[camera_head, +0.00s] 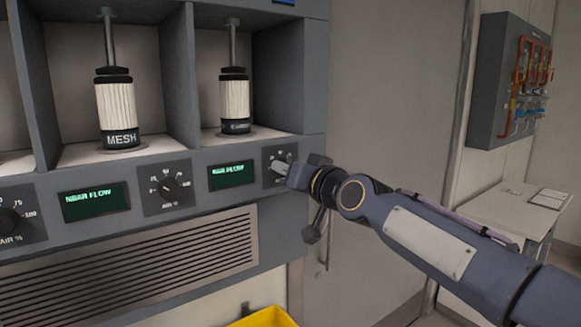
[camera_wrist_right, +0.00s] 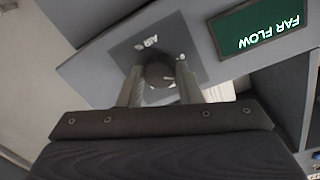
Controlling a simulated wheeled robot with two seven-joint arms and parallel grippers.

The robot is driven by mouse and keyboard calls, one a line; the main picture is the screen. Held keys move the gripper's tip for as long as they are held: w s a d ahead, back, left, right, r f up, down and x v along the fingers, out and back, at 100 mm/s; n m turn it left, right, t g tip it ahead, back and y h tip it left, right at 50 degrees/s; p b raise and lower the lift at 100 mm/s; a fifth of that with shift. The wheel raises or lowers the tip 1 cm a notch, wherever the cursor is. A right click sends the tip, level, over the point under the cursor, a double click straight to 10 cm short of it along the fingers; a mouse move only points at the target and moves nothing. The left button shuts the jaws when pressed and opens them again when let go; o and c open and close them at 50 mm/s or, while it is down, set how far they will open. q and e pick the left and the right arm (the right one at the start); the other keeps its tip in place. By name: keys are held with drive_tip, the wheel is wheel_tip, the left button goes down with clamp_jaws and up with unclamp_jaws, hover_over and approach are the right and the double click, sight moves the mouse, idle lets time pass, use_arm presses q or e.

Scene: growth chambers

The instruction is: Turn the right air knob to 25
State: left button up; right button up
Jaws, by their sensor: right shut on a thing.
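The right air knob (camera_wrist_right: 159,72) is a round dark knob on a grey dial plate (camera_head: 276,158) at the right end of the chamber panel. My right gripper (camera_wrist_right: 160,82) is shut on it, with one finger on each side in the right wrist view. In the head view my right gripper (camera_head: 287,168) covers the knob and much of its dial, so I cannot read its setting. A green FAR FLOW display (camera_wrist_right: 262,30) sits beside the dial; it also shows in the head view (camera_head: 232,174). My left gripper is not in view.
The middle knob (camera_head: 170,187) and left knob (camera_head: 10,221) sit along the same panel. Chamber bays above hold a MESH cylinder (camera_head: 117,113) and another cylinder (camera_head: 235,103). A vent grille (camera_head: 130,262) and yellow bin (camera_head: 264,318) are below. A table (camera_head: 515,212) stands at right.

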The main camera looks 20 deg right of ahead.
drive_tip(key=shift+m, duration=0.9)
drive_tip(key=o, duration=1)
drive_tip(key=shift+c, duration=0.2)
drive_tip(key=p+v, duration=0.1)
drive_tip(key=v, duration=0.7)
drive_tip(key=shift+f, duration=0.1)
